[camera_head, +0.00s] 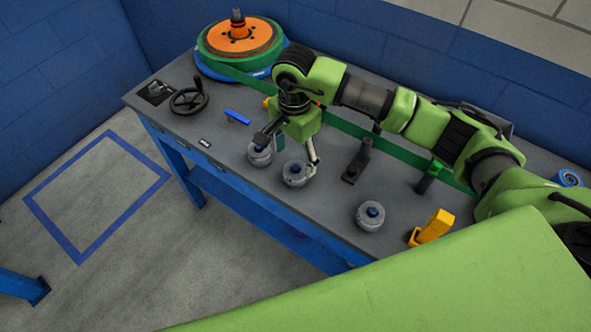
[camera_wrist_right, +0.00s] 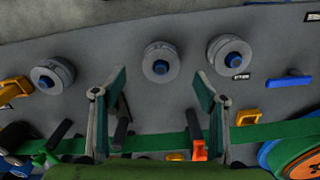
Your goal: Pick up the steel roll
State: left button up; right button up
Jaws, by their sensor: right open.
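Three similar grey metal rolls with blue centres sit on the grey workbench: a left one (camera_head: 259,157), a middle one (camera_head: 294,180) and a right one (camera_head: 370,220). Which one is the steel roll cannot be told. My right gripper (camera_head: 288,152) is open and empty above the bench, at the left and middle rolls. Its left finger overlaps the left roll in the head view. In the right wrist view the open fingers (camera_wrist_right: 160,82) point toward the middle roll (camera_wrist_right: 161,62), one tip on either side, with nothing between them. My left gripper is not in view.
A green strap (camera_head: 350,126) runs along the bench from an orange and green reel (camera_head: 238,37). A black handwheel (camera_head: 189,98), a blue tool (camera_head: 237,117), a dark post (camera_head: 357,160) and a yellow tool (camera_head: 432,228) stand around. The bench's front edge is close to the rolls.

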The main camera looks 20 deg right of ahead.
aim_at(295, 167)
jog(key=shift+f, duration=0.85)
notch_tip(295, 167, down, 5)
jog(key=p, duration=0.3)
jog(key=shift+w+d, duration=0.1)
jog(key=shift+w, duration=0.05)
jog(key=shift+f, duration=0.2)
jog(key=c, duration=1.5)
